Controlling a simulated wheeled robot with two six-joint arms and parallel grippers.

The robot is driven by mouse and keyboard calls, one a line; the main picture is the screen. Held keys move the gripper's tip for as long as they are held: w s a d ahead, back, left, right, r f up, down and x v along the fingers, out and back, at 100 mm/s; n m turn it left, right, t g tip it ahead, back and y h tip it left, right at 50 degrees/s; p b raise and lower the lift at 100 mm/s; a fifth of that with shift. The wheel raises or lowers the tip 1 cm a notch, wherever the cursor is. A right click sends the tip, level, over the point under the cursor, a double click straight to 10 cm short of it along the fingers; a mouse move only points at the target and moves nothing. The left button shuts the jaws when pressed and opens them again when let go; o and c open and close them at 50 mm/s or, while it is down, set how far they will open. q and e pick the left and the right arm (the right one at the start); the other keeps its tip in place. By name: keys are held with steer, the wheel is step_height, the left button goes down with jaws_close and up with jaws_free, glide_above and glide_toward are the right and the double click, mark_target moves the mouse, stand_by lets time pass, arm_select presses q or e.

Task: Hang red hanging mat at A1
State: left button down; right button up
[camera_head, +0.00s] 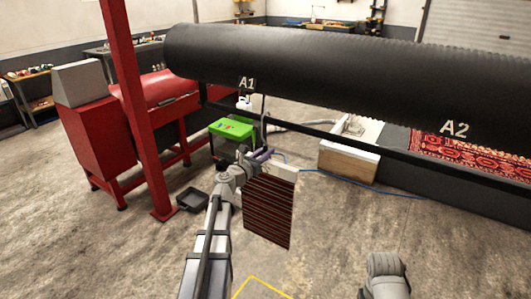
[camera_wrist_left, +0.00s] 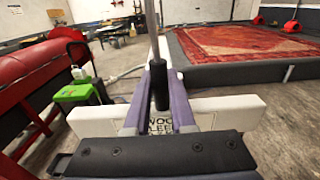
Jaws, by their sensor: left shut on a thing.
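The red hanging mat (camera_head: 267,212), striped dark red and black, hangs down from a white header bar (camera_head: 285,172). My left gripper (camera_head: 262,155) is at the top of the mat, shut on its hanger. In the left wrist view, the gripper's purple-grey fingers (camera_wrist_left: 159,78) close around a black upright grip (camera_wrist_left: 159,92) above the white bar (camera_wrist_left: 225,113), with a thin metal rod beyond. The A1 label (camera_head: 247,82) is on the left part of a large black roller (camera_head: 330,72). The mat is below and in front of A1, apart from the roller.
A red post (camera_head: 140,120) and red machine (camera_head: 100,135) stand left. A green box (camera_head: 232,129) is behind the gripper. A dark tray (camera_head: 192,199) lies on the floor. A patterned red rug (camera_head: 470,160) lies right, beyond the roller. The front floor is clear.

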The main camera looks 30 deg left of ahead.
arm_select(q)
steer(key=shift+f+b, duration=0.3)
steer(key=shift+f, duration=0.1)
steer(key=c, duration=0.7)
jaws_free()
steer(key=shift+s, duration=0.1)
steer(key=s, duration=0.7)
steer(key=shift+s+a+r, duration=0.1)
steer(key=shift+s+a, duration=0.2)
steer(key=shift+a, duration=0.05)
